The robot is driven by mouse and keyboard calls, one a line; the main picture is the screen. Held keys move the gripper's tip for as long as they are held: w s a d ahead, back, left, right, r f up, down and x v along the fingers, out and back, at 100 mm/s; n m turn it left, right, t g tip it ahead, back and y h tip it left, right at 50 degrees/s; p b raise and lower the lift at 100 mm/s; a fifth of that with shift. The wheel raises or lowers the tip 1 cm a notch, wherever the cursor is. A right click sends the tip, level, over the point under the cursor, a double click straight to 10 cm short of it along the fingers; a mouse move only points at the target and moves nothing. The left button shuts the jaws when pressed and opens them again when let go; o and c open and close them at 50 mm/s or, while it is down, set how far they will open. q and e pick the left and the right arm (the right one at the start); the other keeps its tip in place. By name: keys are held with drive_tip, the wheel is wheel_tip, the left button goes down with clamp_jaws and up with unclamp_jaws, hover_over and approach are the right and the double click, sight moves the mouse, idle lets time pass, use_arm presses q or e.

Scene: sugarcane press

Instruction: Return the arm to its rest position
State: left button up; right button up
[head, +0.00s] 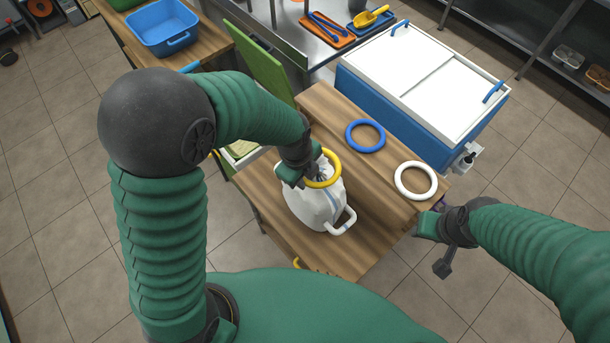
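A white cloth bag (312,207) with a white side handle stands on the wooden table (375,225). A yellow ring (333,180) sits around the top of the bag. My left gripper (302,168) is right at the bag's top and the ring's left side; its two green fingers are spread apart. Whether a finger touches the ring or the bag I cannot tell. My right gripper (430,225) hangs at the table's right edge, away from the bag; its fingers are small and partly hidden, so their opening is unclear.
A blue ring (365,136) and a white ring (415,180) lie on the table. A blue cooler with a white lid (425,68) stands behind it. A green panel (259,65) rises at the back left. A blue bin (162,28) is on another table.

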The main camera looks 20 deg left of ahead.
use_arm(q)
drive_tip(key=o, duration=0.5)
drive_tip(key=shift+a, duration=0.1)
drive_tip(key=shift+c, duration=0.2)
drive_tip(key=shift+o, duration=0.3)
drive_tip(key=shift+d, duration=0.2)
drive_tip(key=o, duration=0.3)
drive_tip(key=shift+d, duration=0.2)
drive_tip(key=shift+o, duration=0.2)
drive_tip(key=shift+a, duration=0.15)
drive_tip(key=shift+r, duration=0.1)
drive_tip(key=shift+r+p, duration=0.95)
wheel_tip(320, 180, up, 7)
drive_tip(key=p, duration=0.6)
